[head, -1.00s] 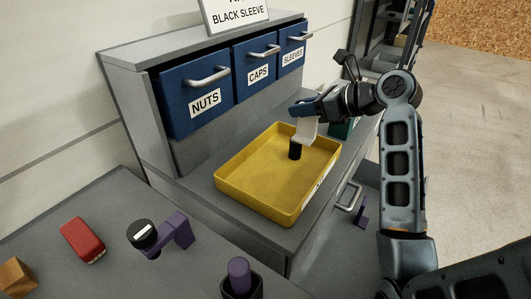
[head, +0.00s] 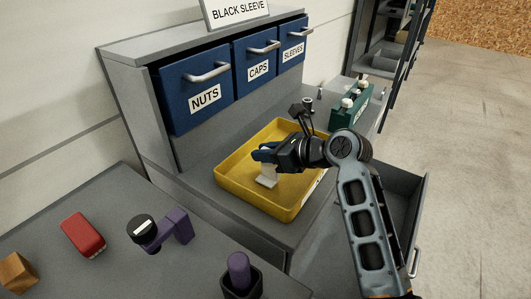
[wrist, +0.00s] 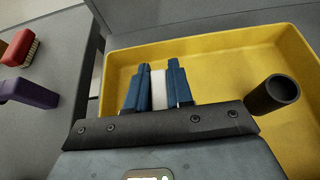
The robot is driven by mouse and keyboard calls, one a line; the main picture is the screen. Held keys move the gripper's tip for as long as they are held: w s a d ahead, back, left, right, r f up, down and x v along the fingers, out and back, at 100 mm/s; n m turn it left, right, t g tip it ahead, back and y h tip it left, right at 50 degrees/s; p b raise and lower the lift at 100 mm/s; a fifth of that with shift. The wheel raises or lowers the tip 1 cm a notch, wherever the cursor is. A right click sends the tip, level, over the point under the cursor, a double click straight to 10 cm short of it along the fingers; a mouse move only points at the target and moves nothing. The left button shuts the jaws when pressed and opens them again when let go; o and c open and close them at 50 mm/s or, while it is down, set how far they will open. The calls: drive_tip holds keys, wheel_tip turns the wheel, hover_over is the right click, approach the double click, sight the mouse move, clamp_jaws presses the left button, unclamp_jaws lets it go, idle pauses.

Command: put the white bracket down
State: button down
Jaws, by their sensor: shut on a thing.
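The white bracket (head: 267,178) is in my gripper (head: 258,158), low over the yellow tray (head: 236,190) in the head view. In the wrist view a white strip of the bracket (wrist: 159,90) shows between the two blue fingers (wrist: 153,75), which are shut on it. I cannot tell whether its lower end touches the tray floor. A hollow black sleeve (wrist: 273,94) shows in the tray to the right of the fingers in the wrist view.
Blue drawers marked NUTS (head: 205,97), CAPS (head: 258,69) and SLEEVES (head: 293,51) stand behind the tray. A green block (head: 350,108) is beyond it. A red brush (head: 83,235) and a purple bracket with a black cap (head: 176,228) lie on the left bench.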

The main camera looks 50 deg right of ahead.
drive_tip(key=shift+f, duration=0.15)
drive_tip(key=c, duration=1)
unclamp_jaws()
drive_tip(key=v, duration=1.2)
